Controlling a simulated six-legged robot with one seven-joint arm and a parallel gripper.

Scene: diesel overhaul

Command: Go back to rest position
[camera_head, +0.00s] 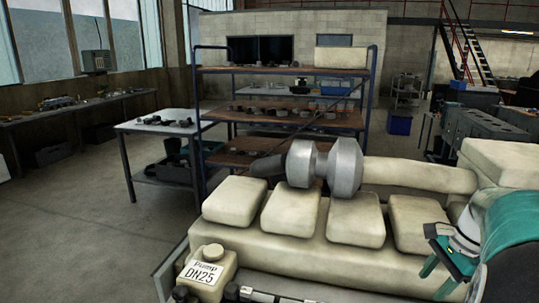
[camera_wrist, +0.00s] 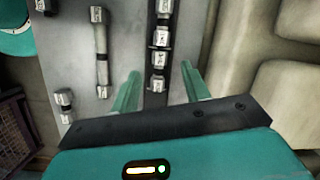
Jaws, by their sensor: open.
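A row of small labelled pieces (camera_wrist: 159,58) lies in a dark slot just beyond the fingers. A long metal piece (camera_wrist: 101,52) lies left of it. In the head view, part of my teal arm shows at the right edge, beside the cream engine (camera_head: 330,250).
A grey metal cylinder piece (camera_head: 325,165) rests on top of the engine. A shelf rack (camera_head: 285,115) and a side table (camera_head: 165,127) stand behind. Open floor (camera_head: 80,220) lies to the left.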

